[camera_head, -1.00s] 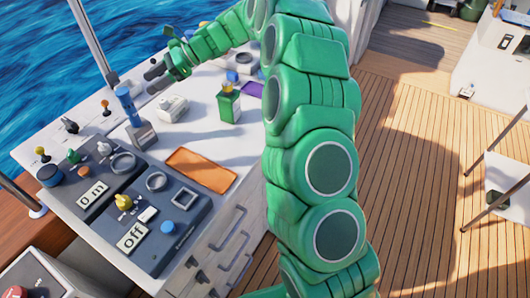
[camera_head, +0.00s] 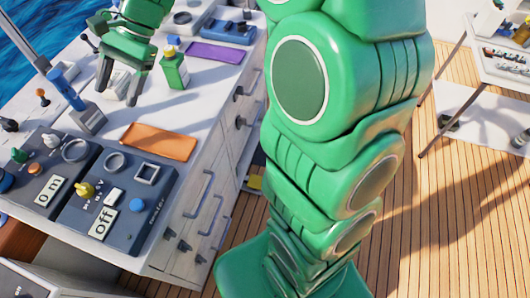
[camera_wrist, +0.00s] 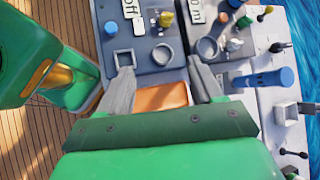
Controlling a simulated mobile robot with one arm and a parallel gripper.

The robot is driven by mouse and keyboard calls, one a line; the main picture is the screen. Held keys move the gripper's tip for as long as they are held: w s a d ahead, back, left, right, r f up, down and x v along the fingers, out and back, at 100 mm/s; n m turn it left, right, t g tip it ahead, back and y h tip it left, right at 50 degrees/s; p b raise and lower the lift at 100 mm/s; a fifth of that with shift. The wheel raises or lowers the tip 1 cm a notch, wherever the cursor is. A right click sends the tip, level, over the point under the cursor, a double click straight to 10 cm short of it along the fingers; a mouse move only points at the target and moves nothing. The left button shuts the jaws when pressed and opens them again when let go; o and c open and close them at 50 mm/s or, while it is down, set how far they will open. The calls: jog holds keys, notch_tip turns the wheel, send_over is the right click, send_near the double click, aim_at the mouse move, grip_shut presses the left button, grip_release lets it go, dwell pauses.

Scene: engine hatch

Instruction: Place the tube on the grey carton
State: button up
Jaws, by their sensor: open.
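The blue tube (camera_head: 66,88) stands upright on the grey carton (camera_head: 91,119), on the white counter left of the orange mat. The tube also shows in the wrist view (camera_wrist: 268,80), right of my fingers. My gripper (camera_head: 119,88) is open and empty, above the counter to the right of the tube and apart from it. In the wrist view my gripper (camera_wrist: 160,70) has its two grey fingers spread, with nothing between them.
An orange mat (camera_head: 158,142) lies near the control panels (camera_head: 118,205). A green container with a yellow cap (camera_head: 174,70) and a purple mat (camera_head: 215,53) are farther back. The counter around the orange mat has free room.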

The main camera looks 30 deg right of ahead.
jog(key=s+d+f+n+h, duration=0.2)
jog(key=s+d+n+h, duration=0.2)
jog(key=s+d, duration=0.6)
jog(key=s+d+f+n+t+h, duration=0.1)
jog(key=s+d+n+h, duration=0.3)
jog(key=s+d, duration=0.6)
jog(key=s+f, duration=0.1)
jog(key=s, duration=0.5)
jog(key=shift+s+d+f, duration=0.15)
jog(key=shift+s+d, duration=0.05)
jog(key=shift+s, duration=0.2)
